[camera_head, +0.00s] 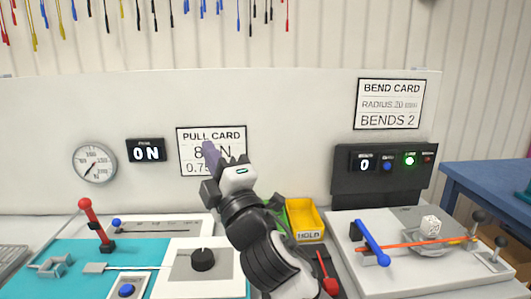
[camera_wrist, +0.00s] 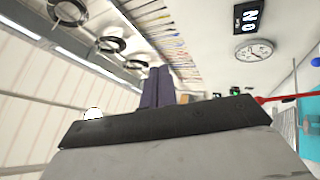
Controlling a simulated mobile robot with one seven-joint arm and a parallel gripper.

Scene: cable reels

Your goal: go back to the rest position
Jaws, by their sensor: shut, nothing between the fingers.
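My gripper (camera_head: 211,153) is raised in the middle of the head view, in front of the pull card (camera_head: 236,134) on the white back panel. Its purple-grey fingers point up and to the left, close together with nothing between them. They also show together in the wrist view (camera_wrist: 158,85). The wrist view is turned on its side and looks towards the wall and ceiling. My arm hides part of the bench's middle and part of the card's text.
On the left stand a red lever (camera_head: 94,222), a teal mat (camera_head: 60,255) and a black knob (camera_head: 203,259). A yellow HOLD bin (camera_head: 304,218) stands right of my arm. Further right is a bend plate with a blue bar (camera_head: 371,241) and an orange cable (camera_head: 410,243). Space above the bench is open.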

